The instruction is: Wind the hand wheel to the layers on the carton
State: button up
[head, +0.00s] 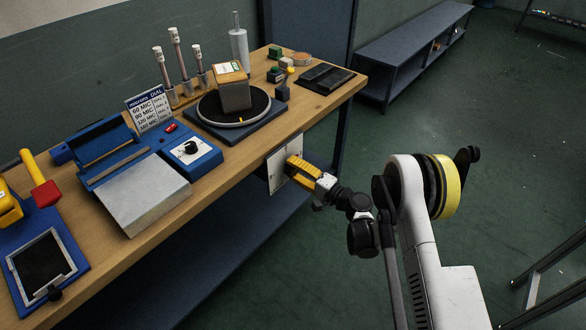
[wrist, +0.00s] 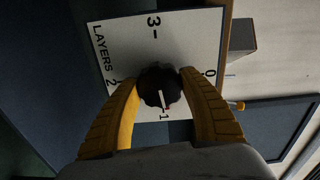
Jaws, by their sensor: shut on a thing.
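The hand wheel is a small black knob (wrist: 160,88) in the wrist view, on a white dial plate (wrist: 110,28) marked LAYERS, with figures 0, 1, 2 and 3 around it. Its white pointer line points at about the 1. My gripper (wrist: 159,78) is shut on the knob, one yellow finger on either side. In the head view the plate (head: 275,177) is fixed to the bench's front side, and my gripper (head: 296,165) reaches it and hides the knob. The carton (head: 234,92) stands on a round black turntable (head: 207,108); its top label is too small to read.
The wooden bench (head: 235,150) also carries a blue machine (head: 201,158) with a dial, a MIC sign (head: 149,106), a blue sealer with a pale plate (head: 143,200), and several upright rods. A low blue shelf (head: 415,45) stands behind. The green floor at right is mostly clear.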

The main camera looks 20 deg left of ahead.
jog(key=m, duration=0.4)
jog(key=shift+m, duration=0.3)
jog(key=m, duration=1.4)
jog(key=shift+m, duration=0.3)
jog(key=m, duration=0.4)
jog(key=shift+m, duration=0.3)
jog(key=m, duration=0.3)
jog(key=shift+m, duration=0.3)
jog(key=m, duration=0.4)
jog(key=shift+m, duration=2.1)
